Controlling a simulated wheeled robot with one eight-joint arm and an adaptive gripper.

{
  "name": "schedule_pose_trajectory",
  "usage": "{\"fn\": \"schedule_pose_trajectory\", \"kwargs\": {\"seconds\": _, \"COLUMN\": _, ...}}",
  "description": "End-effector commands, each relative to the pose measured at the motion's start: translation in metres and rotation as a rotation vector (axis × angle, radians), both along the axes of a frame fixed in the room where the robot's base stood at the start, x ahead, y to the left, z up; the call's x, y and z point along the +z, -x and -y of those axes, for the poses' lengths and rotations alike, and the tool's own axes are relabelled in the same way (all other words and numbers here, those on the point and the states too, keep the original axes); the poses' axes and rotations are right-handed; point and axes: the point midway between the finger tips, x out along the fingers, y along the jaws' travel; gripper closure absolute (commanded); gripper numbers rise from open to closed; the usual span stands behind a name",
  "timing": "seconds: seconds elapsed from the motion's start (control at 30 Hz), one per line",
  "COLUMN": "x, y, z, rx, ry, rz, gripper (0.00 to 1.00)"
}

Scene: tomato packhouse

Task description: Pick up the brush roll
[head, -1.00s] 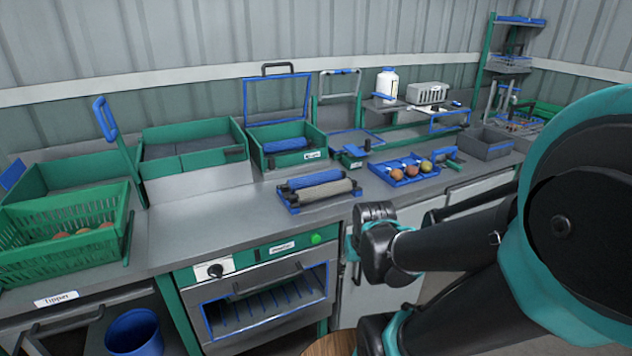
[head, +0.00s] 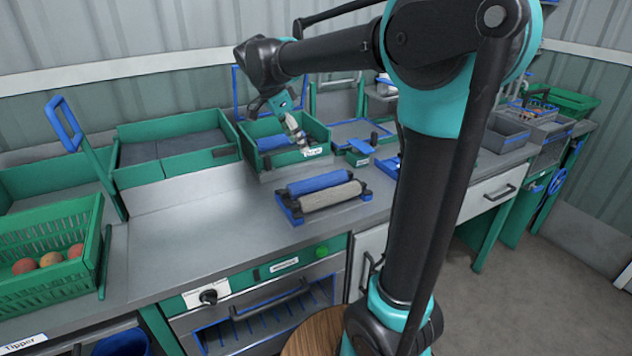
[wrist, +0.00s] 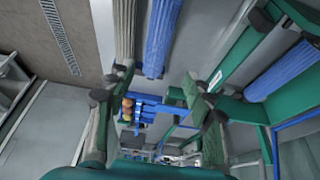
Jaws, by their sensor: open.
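A blue brush roll (head: 320,183) and a beige brush roll (head: 330,196) lie side by side in a blue holder (head: 287,209) on the counter. In the wrist view the beige roll (wrist: 124,30) and the blue roll (wrist: 161,35) show at the top. Another blue roll (head: 272,143) lies in a green box (head: 268,162) behind the holder, and at the right of the wrist view (wrist: 285,70). My gripper (head: 303,147) is open and empty. It hangs in front of the green box's right part, above and behind the holder. I cannot tell its exact height.
A green crate (head: 45,276) with tomatoes stands at the left. A two-part green tray (head: 172,145) and a raised blue-handled lever (head: 66,125) are near it. The grey counter (head: 190,225) is clear left of the holder. My arm hides part of the right side.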

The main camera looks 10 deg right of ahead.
Motion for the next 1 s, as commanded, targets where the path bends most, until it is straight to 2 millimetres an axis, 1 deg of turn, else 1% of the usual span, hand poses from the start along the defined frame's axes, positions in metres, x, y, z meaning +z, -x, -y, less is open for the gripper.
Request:
{"fn": "schedule_pose_trajectory", "kwargs": {"seconds": 0.5, "x": -0.089, "y": -0.011, "z": 0.036, "rx": -0.001, "ry": -0.001, "rz": 0.000, "gripper": 0.47}}
{"fn": "schedule_pose_trajectory", "kwargs": {"seconds": 0.6, "x": -0.101, "y": -0.013, "z": 0.040, "rx": -0.001, "ry": -0.001, "rz": 0.001, "gripper": 0.47}}
{"fn": "schedule_pose_trajectory", "kwargs": {"seconds": 0.87, "x": -0.117, "y": -0.013, "z": 0.045, "rx": 0.000, "ry": -0.001, "rz": 0.001, "gripper": 0.47}}
{"fn": "schedule_pose_trajectory", "kwargs": {"seconds": 1.0, "x": -0.137, "y": -0.013, "z": 0.051, "rx": 0.000, "ry": -0.001, "rz": 0.001, "gripper": 0.47}}
